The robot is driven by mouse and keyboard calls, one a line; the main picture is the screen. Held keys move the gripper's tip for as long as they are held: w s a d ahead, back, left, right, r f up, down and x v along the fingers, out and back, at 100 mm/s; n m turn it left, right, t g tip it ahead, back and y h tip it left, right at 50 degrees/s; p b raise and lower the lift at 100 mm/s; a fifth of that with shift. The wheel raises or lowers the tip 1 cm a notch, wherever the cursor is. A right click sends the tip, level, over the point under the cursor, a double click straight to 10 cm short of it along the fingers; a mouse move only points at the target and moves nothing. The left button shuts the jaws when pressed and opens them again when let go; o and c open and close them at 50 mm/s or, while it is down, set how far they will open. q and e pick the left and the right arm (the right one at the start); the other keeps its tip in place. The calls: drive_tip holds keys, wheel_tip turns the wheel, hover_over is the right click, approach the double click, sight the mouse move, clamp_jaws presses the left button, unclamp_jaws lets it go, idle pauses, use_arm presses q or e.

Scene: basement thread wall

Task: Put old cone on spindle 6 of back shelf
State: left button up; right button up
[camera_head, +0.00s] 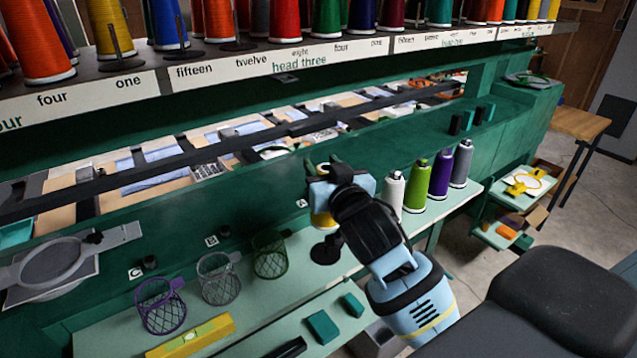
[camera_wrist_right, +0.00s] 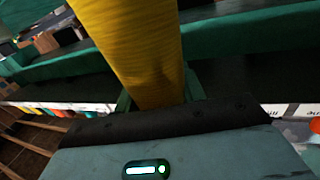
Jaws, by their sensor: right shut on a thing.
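My right gripper (camera_head: 322,172) is shut on a yellow thread cone (camera_wrist_right: 135,50), which fills the upper middle of the wrist view. In the head view the cone (camera_head: 321,220) shows only partly, behind my gripper and wrist, above the lower green ledge. The back shelf (camera_head: 225,70) runs across the top with coloured cones on it and number labels along its front. Bare black spindles stand among the cones, one (camera_head: 117,42) by the yellow cone at left and another (camera_head: 238,40) further right. I cannot read a label for spindle 6. My left gripper is out of view.
White, lime, purple and grey cones (camera_head: 440,175) stand on the lower ledge right of my wrist. A black round base (camera_head: 326,251) is below my gripper. Wire cups (camera_head: 218,280) and a yellow level (camera_head: 190,340) lie left. A dark rail (camera_head: 210,150) crosses below the shelf.

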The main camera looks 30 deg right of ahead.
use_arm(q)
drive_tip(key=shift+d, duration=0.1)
use_arm(e)
drive_tip(key=shift+d, duration=0.1)
